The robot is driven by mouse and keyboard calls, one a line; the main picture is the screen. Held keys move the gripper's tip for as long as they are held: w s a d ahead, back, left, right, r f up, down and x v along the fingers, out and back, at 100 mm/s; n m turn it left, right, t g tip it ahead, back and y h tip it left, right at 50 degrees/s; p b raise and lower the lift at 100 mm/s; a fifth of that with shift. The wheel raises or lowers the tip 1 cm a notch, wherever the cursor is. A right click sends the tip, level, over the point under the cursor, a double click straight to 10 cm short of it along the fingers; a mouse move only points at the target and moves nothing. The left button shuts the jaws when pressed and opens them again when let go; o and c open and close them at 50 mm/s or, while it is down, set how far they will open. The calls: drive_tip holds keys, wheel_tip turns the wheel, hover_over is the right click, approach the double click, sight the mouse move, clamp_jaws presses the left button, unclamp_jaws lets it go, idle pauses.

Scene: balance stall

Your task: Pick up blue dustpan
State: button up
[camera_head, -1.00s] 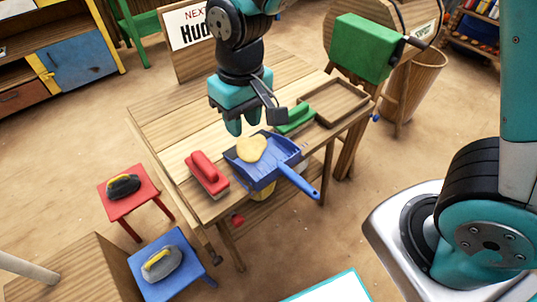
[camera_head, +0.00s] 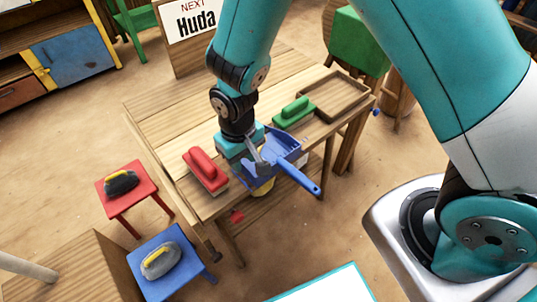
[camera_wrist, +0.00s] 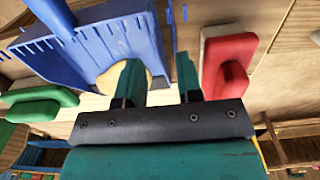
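The blue dustpan (camera_head: 280,148) sits on the wooden table, its handle (camera_head: 307,183) sticking out past the front edge. It also shows in the wrist view (camera_wrist: 95,50), its ridged wall upper left and a side wall running toward the gap between my fingers. My gripper (camera_head: 238,158) is low at the pan's left side. Its fingers (camera_wrist: 158,75) are apart with the side wall's end near the gap; I cannot tell whether they touch it.
A red brush (camera_head: 205,170) lies left of the pan on the table (camera_head: 160,125). A green brush (camera_head: 294,112) and wooden tray (camera_head: 337,95) lie to the right. Red and blue stools (camera_head: 165,285) stand at lower left, each bearing a dark brush-like thing.

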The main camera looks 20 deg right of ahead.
sight(245, 174)
wheel_tip(245, 174, down, 5)
drive_tip(key=shift+r, duration=0.2)
drive_tip(key=shift+c, duration=0.5)
clamp_jaws()
wheel_tip(245, 174, up, 20)
drive_tip(key=p, duration=0.1)
drive_tip(key=shift+w, duration=0.1)
